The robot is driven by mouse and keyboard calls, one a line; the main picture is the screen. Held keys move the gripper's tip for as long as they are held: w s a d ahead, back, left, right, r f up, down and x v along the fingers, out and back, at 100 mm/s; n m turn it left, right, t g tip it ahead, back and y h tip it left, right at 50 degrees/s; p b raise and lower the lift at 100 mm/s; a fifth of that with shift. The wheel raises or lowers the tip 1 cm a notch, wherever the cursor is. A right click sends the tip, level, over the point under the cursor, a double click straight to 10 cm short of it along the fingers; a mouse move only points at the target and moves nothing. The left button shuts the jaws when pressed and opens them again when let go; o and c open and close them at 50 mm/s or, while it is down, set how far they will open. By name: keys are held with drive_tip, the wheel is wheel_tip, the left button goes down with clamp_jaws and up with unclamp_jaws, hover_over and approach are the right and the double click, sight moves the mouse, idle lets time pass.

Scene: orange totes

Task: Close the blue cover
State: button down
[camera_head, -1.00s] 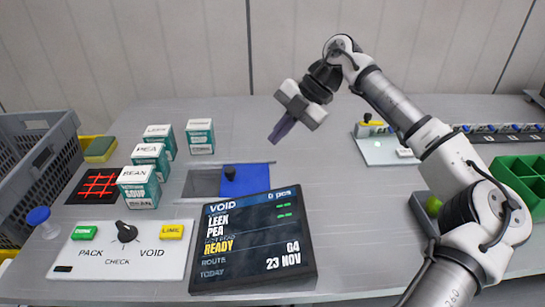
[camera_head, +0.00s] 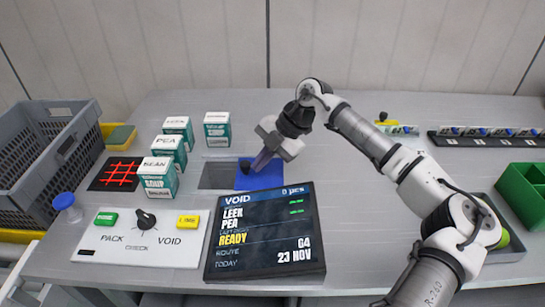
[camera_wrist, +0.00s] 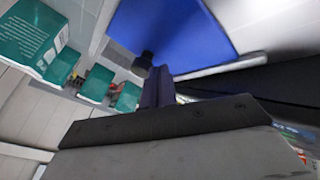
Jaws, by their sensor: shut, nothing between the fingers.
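The blue cover (camera_head: 268,180) is a flat sliding plate with a small black knob (camera_head: 244,165) near its left edge. It covers the right part of a recess in the table; the left part is an open grey slot (camera_head: 217,175). My gripper (camera_head: 256,168) is shut and empty, its fingers pointing down just right of the knob over the cover. In the wrist view the blue cover (camera_wrist: 178,28) fills the top middle, the knob (camera_wrist: 144,61) sits by its edge, and the fingertips (camera_wrist: 158,72) are close to the knob. I cannot tell whether they touch it.
Several teal and white soup boxes (camera_head: 160,180) stand left of the slot. A tilted black display (camera_head: 265,240) stands in front of the cover. A white panel with a dial (camera_head: 145,220) is front left. A grey crate (camera_head: 40,160) is far left.

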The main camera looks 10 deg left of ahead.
drive_tip(key=shift+a, duration=0.25)
drive_tip(key=s+a+b, duration=0.1)
drive_tip(key=s+a, duration=0.1)
drive_tip(key=a, duration=0.8)
drive_tip(key=shift+a, duration=0.15)
drive_tip(key=shift+s, duration=0.1)
